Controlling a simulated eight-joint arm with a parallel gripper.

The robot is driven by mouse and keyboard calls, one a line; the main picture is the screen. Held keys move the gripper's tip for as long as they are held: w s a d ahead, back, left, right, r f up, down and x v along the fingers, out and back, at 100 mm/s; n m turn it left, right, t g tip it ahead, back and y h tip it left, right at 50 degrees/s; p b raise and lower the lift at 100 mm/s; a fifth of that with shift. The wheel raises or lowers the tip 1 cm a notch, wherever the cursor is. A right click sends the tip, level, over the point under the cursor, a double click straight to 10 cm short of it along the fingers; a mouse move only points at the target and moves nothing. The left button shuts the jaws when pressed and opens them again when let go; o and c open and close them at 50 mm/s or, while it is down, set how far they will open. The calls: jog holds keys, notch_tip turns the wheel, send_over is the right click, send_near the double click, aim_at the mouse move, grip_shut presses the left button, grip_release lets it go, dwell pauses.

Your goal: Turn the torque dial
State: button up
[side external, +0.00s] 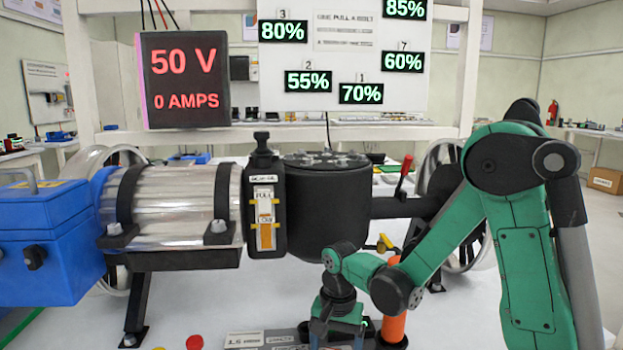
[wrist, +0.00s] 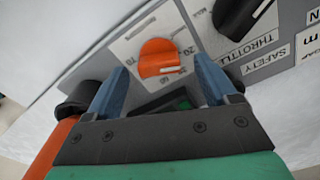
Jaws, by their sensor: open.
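The torque dial, an orange round knob (wrist: 160,58) on a pale plate with printed numbers, shows in the wrist view near the top middle. My gripper (wrist: 160,65) is open, with one blue finger to the left of the knob and one to the right. Gaps show between the fingers and the knob, and nothing is held. How far the fingertips stand above the panel is hard to tell. In the side external view my gripper is low at the bottom centre, and the dial cannot be made out there.
Black controls labelled THROTTLE (wrist: 254,48) and SAFETY (wrist: 265,62) lie right of the dial. A black knob (wrist: 80,98) is close to the left finger. In the side external view, a motor cylinder (side external: 175,200), blue box (side external: 45,240) and display reading 50 V (side external: 184,78) stand around.

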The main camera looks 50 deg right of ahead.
grip_shut()
jog(key=shift+n, duration=0.3)
jog(key=n, duration=0.4)
jog(key=shift+w, duration=0.1)
jog(key=shift+a+n, duration=0.1)
jog(key=shift+n, duration=2)
grip_release()
jog(key=shift+r, duration=0.1)
